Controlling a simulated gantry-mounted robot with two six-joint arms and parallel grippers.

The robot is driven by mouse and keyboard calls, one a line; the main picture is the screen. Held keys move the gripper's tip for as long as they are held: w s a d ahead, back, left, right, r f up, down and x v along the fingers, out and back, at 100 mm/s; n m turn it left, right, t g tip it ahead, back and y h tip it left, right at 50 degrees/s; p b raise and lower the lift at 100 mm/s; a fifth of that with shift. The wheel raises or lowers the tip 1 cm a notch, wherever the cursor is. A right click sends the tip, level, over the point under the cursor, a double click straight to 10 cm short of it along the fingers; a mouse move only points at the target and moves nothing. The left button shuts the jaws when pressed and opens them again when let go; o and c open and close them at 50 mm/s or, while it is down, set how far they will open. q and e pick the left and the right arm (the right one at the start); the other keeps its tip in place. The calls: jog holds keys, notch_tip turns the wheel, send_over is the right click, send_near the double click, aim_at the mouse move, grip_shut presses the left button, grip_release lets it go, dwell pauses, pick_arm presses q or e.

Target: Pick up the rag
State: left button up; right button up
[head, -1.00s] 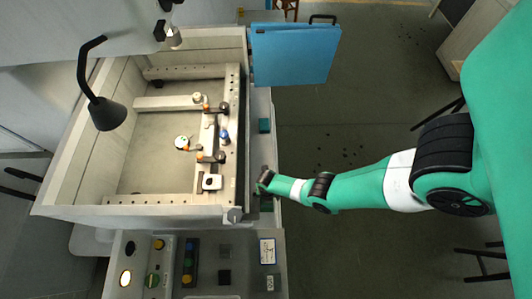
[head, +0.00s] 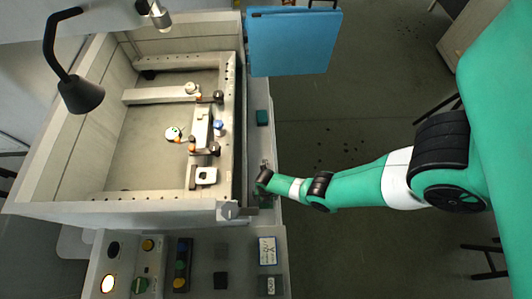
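No thing in the head view is clearly a rag. A small dark green item (head: 262,117) lies on the narrow ledge along the right side of the machine, and it is too small to tell whether it is cloth. My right gripper (head: 261,181) is at the same ledge, nearer the control panel. Its fingers are small and dark, and whether they are open or shut does not show. A dark green patch (head: 265,201) shows just below the gripper, partly hidden by it. My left gripper is not in view.
The machine tank (head: 45,165) holds a rail with clamps and a white-and-green round item (head: 173,134). A black lamp (head: 82,95) overhangs its left wall. A blue panel (head: 292,42) stands at the back, and the control panel (head: 205,250) is in front.

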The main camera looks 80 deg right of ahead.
jog(key=c, duration=1.1)
jog(key=shift+r, duration=0.1)
jog(key=shift+r+p, duration=0.3)
jog(key=shift+p, duration=0.1)
jog(key=r+p, duration=0.4)
jog(key=shift+s+a, duration=0.1)
jog(key=shift+s, duration=0.2)
jog(key=s+a+r+p, duration=0.1)
jog(key=s+r+p, duration=0.1)
jog(key=s+p, duration=0.1)
jog(key=s+a+r+p, duration=0.2)
jog(key=s+r+p, duration=0.1)
jog(key=s, duration=0.2)
jog(key=s+a+r+p, duration=0.1)
jog(key=s+r+p, duration=0.2)
jog(key=s, duration=0.1)
jog(key=shift+s+a, duration=0.3)
